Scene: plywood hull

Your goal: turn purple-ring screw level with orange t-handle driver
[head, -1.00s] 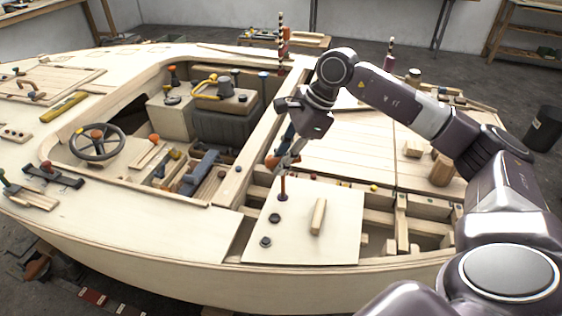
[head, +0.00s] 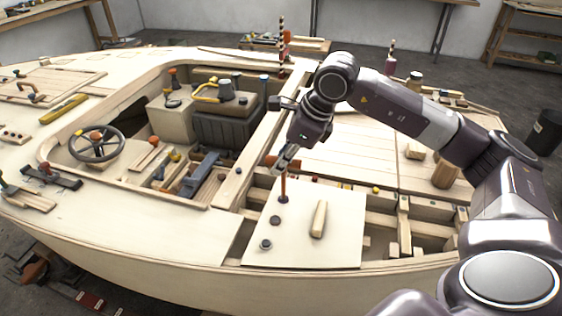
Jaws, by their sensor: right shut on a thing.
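My right gripper (head: 284,163) is over the pale plywood panel (head: 340,250) near the boat's front side. It is shut on the orange T-handle driver (head: 284,184), whose handle is partly hidden by the fingers. The driver's orange-red shaft points down, close to upright. Its lower end meets a dark round screw (head: 283,199) near the panel's upper left part. Two more dark round fittings show below it, one in the middle (head: 275,220) and one nearer the front edge (head: 266,244). Ring colours are too small to tell. My left gripper is out of view.
A wooden block (head: 319,219) lies on the panel, right of the screws. Open framing (head: 404,225) is to the panel's right. The cockpit with a steering wheel (head: 97,143) and a dark seat box (head: 224,128) is at left.

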